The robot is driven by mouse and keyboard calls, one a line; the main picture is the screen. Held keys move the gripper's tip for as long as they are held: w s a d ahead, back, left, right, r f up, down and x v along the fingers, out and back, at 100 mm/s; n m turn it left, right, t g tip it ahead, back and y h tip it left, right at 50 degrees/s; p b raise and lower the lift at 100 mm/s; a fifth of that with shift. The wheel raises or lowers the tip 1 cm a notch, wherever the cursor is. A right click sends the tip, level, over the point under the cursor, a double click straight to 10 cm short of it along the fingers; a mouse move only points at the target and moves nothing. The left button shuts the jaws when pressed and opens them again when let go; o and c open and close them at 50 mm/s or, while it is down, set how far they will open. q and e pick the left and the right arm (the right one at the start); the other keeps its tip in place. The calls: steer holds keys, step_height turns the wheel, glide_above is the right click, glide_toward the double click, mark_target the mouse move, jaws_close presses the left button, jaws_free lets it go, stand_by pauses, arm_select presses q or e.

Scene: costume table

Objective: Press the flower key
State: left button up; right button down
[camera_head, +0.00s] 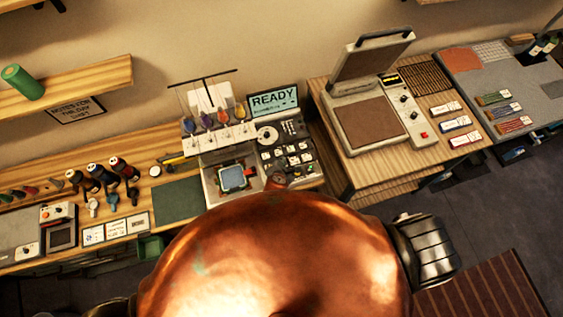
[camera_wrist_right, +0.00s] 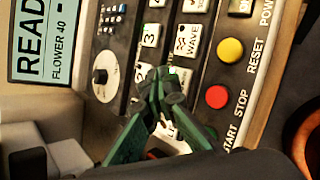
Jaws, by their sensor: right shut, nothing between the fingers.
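The embroidery machine's screen (camera_head: 272,100) reads READY, and in the right wrist view the screen (camera_wrist_right: 42,45) also shows FLOWER 40. Its keypad (camera_head: 293,155) has several white picture keys. In the wrist view a key marked WAVE (camera_wrist_right: 187,42) and a key marked 3 (camera_wrist_right: 150,36) are readable. My right gripper (camera_wrist_right: 165,78) is shut and empty, its green fingertips over the keypad, covering parts of the keys below WAVE and 3. I cannot make out the flower key or tell whether the tips touch a key. In the head view the right gripper (camera_head: 277,181) is mostly hidden. My left gripper is out of view.
A yellow RESET button (camera_wrist_right: 230,50) and a red STOP button (camera_wrist_right: 216,97) sit beside the keys, with START below. Thread cones (camera_head: 222,117) and a hoop (camera_head: 233,178) are left of the keypad. An open heat press (camera_head: 372,125) stands right.

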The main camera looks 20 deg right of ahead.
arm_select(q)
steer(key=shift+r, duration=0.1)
arm_select(e)
steer(key=shift+r, duration=0.1)
step_height(320, 180, up, 4)
steer(key=p, duration=0.3)
steer(key=shift+f+p, duration=0.25)
steer(key=shift+p, duration=0.15)
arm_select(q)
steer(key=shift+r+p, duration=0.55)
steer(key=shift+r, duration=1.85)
arm_select(e)
steer(key=shift+r, duration=1.15)
